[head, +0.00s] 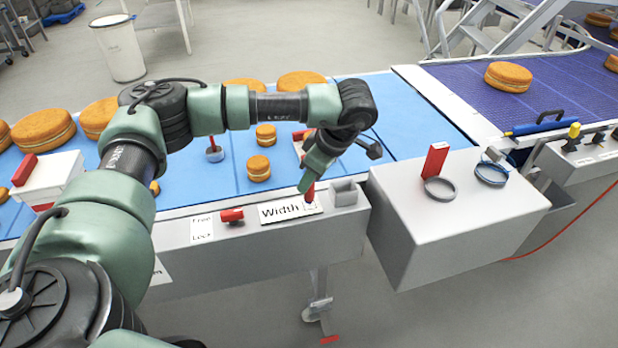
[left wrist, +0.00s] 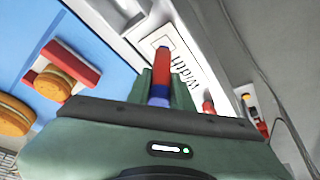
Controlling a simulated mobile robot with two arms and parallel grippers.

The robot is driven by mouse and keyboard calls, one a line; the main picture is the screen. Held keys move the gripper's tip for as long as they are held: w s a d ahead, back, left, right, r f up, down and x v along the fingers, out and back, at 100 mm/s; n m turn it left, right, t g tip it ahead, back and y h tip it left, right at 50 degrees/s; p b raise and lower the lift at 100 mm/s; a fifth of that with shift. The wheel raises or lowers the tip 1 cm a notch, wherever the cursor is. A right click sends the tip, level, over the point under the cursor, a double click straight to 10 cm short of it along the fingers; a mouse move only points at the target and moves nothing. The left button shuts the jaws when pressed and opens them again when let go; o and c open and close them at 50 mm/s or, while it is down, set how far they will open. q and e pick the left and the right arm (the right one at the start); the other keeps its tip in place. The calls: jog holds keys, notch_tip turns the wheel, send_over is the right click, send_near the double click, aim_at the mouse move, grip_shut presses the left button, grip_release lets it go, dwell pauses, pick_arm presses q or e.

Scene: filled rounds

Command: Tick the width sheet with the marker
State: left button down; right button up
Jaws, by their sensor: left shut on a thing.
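The width sheet (head: 280,212), a white label reading "Width" with a box at its right end, lies on the grey front ledge of the conveyor. My left gripper (head: 309,187) is shut on the red marker (head: 310,194) and holds it over the box, tip down. In the left wrist view the marker (left wrist: 161,75) is red and blue between the fingers, its end over the box on the sheet (left wrist: 186,75). I cannot tell whether the tip touches the sheet. No tick can be made out. My right gripper is not in view.
A small grey open holder (head: 344,191) stands just right of the sheet. A red lever (head: 232,215) by the Free/Lock label is to its left. Orange filled rounds (head: 258,167) lie on the blue belt (head: 405,115) behind. A grey box (head: 455,215) with rings stands at right.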

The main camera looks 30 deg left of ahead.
pick_arm(q)
jog(key=shift+f+b, duration=0.45)
jog(key=shift+f, duration=0.15)
dwell(1.6)
jog(key=shift+r+p, duration=2.25)
jog(key=shift+r, duration=1.35)
jog(key=shift+d, duration=0.1)
